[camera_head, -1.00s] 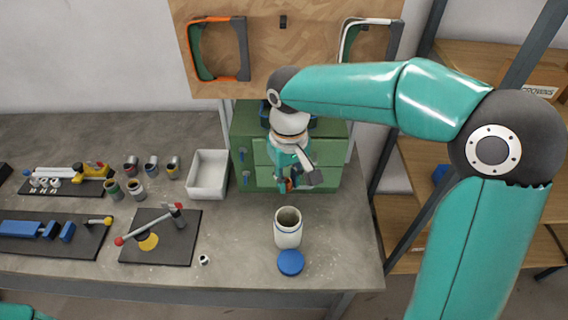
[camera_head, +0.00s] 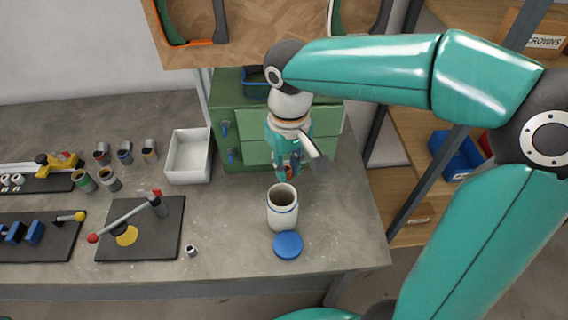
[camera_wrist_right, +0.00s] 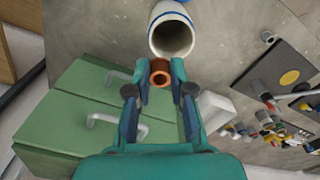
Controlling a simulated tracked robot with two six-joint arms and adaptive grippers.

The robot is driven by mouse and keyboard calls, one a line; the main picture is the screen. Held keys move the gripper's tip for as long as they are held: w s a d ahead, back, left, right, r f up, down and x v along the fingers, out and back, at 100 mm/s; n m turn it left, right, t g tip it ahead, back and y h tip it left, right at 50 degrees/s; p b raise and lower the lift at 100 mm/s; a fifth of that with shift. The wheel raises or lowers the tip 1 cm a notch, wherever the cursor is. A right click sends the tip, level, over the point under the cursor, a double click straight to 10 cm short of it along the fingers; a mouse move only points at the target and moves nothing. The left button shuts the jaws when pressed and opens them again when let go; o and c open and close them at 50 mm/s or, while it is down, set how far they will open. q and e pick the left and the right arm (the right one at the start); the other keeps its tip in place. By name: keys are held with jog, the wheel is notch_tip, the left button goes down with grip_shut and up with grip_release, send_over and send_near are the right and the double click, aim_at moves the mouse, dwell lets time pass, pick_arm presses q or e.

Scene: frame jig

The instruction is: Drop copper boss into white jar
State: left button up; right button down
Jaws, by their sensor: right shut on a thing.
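The copper boss (camera_wrist_right: 160,74) is an orange-brown ring held between the fingertips of my right gripper (camera_wrist_right: 160,80). In the head view the boss (camera_head: 289,174) shows as a small spot under the right gripper (camera_head: 287,166). The white jar (camera_head: 282,214) stands upright and open, with a blue band near its rim. The gripper is just behind the jar's mouth, not over it. In the wrist view the jar (camera_wrist_right: 172,12) is just past the fingertips, its mouth facing the camera. My left gripper is not in view.
A blue lid (camera_head: 289,245) lies in front of the jar. A green drawer cabinet (camera_head: 236,118) stands close behind the gripper. A white bin (camera_head: 188,158) and dark mats (camera_head: 165,243) with tools are to the left. The bench between the bin and jar is bare.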

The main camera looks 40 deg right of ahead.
aim_at(288, 170)
jog(key=c, duration=0.9)
grip_release()
jog(key=shift+c, duration=0.2)
jog(key=shift+r, duration=0.55)
notch_tip(288, 170, up, 11)
jog(key=shift+f, duration=0.1)
